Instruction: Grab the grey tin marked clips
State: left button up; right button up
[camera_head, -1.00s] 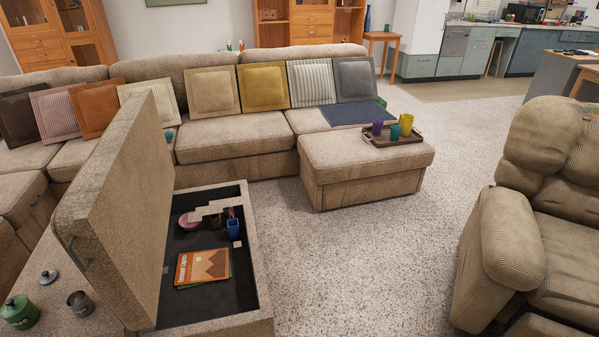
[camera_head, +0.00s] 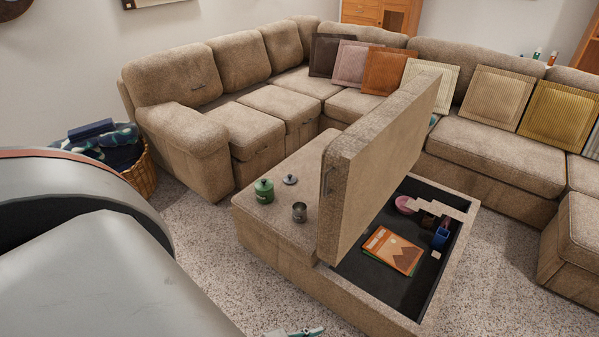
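A small grey tin (camera_head: 299,212) stands open-topped on the fixed beige top of the storage ottoman (camera_head: 262,228). No marking is readable on it. A grey lid with a knob (camera_head: 290,179) lies just behind it. A green lidded tin (camera_head: 264,190) stands to its left, with pale lettering too small to read. A large grey link of my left arm fills the lower left. A small part of what looks like my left gripper (camera_head: 304,332) shows at the bottom edge, in front of the ottoman and apart from the tin; its fingers are mostly cut off. My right gripper is not in view.
The ottoman's raised lid (camera_head: 385,150) stands right of the tins. Its open compartment (camera_head: 375,283) holds an orange book (camera_head: 393,250), a blue cup (camera_head: 440,237) and a pink bowl (camera_head: 405,204). A sofa (camera_head: 250,125) lies behind; a wicker basket (camera_head: 143,175) stands left. Carpet is clear in front.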

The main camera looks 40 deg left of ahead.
aim_at(298, 208)
jog(key=u, duration=1.05)
